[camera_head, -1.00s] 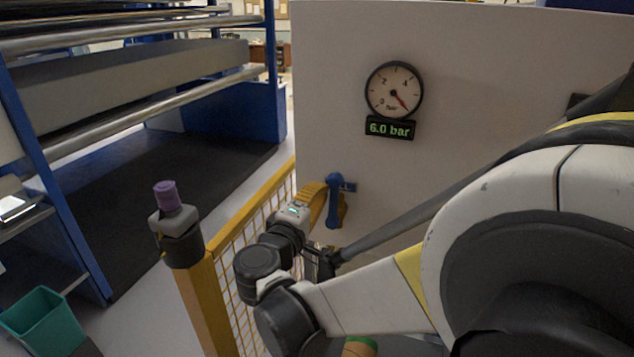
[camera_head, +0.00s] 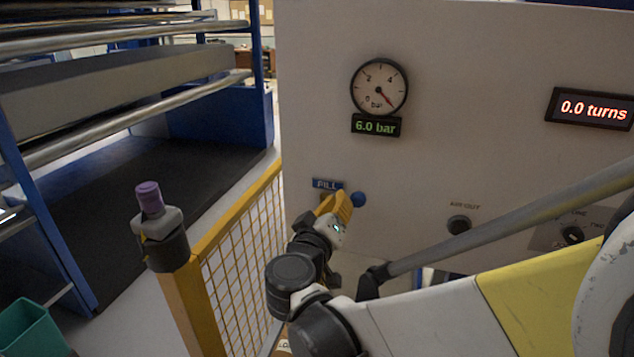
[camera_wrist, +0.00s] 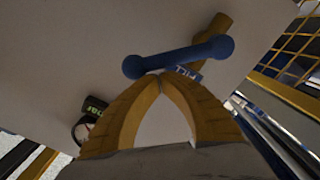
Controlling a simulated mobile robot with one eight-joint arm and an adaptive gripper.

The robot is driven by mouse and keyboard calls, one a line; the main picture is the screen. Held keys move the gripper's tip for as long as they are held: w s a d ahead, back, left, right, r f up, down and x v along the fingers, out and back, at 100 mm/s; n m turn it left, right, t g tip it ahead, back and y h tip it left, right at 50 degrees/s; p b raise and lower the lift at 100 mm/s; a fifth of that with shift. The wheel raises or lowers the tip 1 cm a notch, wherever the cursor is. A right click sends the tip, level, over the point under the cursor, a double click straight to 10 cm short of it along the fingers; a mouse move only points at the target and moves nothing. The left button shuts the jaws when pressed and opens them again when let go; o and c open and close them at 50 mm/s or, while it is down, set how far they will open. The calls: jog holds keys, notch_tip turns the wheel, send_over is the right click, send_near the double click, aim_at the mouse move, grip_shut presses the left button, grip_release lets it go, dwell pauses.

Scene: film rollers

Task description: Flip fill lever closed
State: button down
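The fill lever is a blue bar with rounded ends. In the wrist view the lever (camera_wrist: 180,58) lies across just beyond my fingertips, its right end at a brass-coloured valve body (camera_wrist: 212,38). The lever appears roughly horizontal. In the wrist view my yellow gripper (camera_wrist: 160,77) has its fingertips together, at or very near the lever's side; contact is unclear. Nothing shows between the fingers. The FILL label (camera_head: 327,184) is above my gripper.
The pale panel carries a gauge (camera_head: 379,87), a 6.0 bar display (camera_head: 376,125), a 0.0 turns display (camera_head: 592,108) and an AIR OUT knob (camera_head: 459,225). A yellow mesh fence (camera_head: 241,240) and post with a purple-topped device (camera_head: 160,236) stand to the left.

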jog(key=s+d+f+m+b, duration=0.1)
jog(key=d+f+m+b, duration=0.3)
jog(key=m, duration=0.3)
jog(key=shift+s+f+y, duration=0.2)
jog(key=shift+f+y, duration=0.1)
jog(key=shift+f, duration=0.25)
dwell(0.4)
